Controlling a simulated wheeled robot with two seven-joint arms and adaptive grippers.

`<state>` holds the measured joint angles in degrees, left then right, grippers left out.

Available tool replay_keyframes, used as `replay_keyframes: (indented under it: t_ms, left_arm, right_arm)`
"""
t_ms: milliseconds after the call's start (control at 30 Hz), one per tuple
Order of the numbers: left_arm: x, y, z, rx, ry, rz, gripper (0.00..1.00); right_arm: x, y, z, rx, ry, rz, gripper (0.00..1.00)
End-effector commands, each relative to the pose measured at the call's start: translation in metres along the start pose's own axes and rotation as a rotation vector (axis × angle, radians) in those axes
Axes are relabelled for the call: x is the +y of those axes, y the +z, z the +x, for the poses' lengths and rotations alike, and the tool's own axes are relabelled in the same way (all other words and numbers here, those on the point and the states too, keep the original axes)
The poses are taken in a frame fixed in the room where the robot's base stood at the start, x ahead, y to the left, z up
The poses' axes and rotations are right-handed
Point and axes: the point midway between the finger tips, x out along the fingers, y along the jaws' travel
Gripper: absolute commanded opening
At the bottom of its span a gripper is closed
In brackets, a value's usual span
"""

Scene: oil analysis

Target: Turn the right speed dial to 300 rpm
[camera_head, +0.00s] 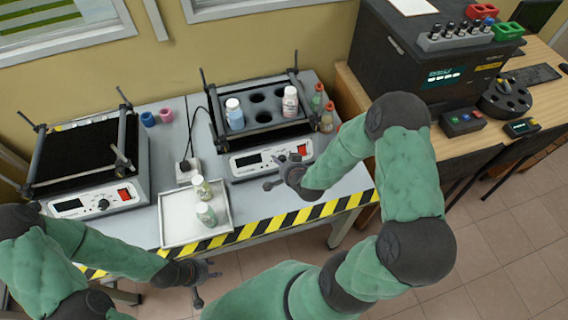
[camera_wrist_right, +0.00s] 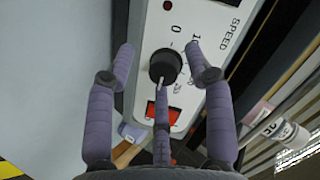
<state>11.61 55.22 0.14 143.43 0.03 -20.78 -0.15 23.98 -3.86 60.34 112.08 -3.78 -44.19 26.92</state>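The right shaker (camera_head: 243,165) stands at the back right of the grey table, with a display and a red switch on its white front panel. Its speed dial (camera_wrist_right: 166,66) is a round black knob in the right wrist view, with a white pointer mark on its lower side; the number at the mark is not readable. My right gripper (camera_wrist_right: 162,76) is open, its fingers spread around the dial with visible gaps. My left gripper (camera_head: 206,281) is open and empty in front of the table's edge.
The left shaker (camera_head: 68,206) has its own dial and is empty on top. A white tray (camera_head: 174,232) holds two bottles. Bottles stand in the right shaker's rack (camera_head: 268,118). A red switch (camera_wrist_right: 164,114) sits close to the dial.

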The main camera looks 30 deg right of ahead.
Motion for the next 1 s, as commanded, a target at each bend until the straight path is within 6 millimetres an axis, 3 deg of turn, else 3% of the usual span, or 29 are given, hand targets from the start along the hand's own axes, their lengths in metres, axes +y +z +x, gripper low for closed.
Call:
replay_keyframes:
  t_ms: [333, 1000]
  left_arm:
    - [0.0, 0.0, 0.0, 0.0, 0.0, 0.0, 0.4]
    - [0.0, 0.0, 0.0, 0.0, 0.0, 0.0, 0.4]
  right_arm:
    - [-0.001, -0.004, -0.015, 0.008, -0.002, 0.0, 0.53]
    - [-0.001, -0.002, -0.108, 0.004, -0.001, 0.0, 0.53]
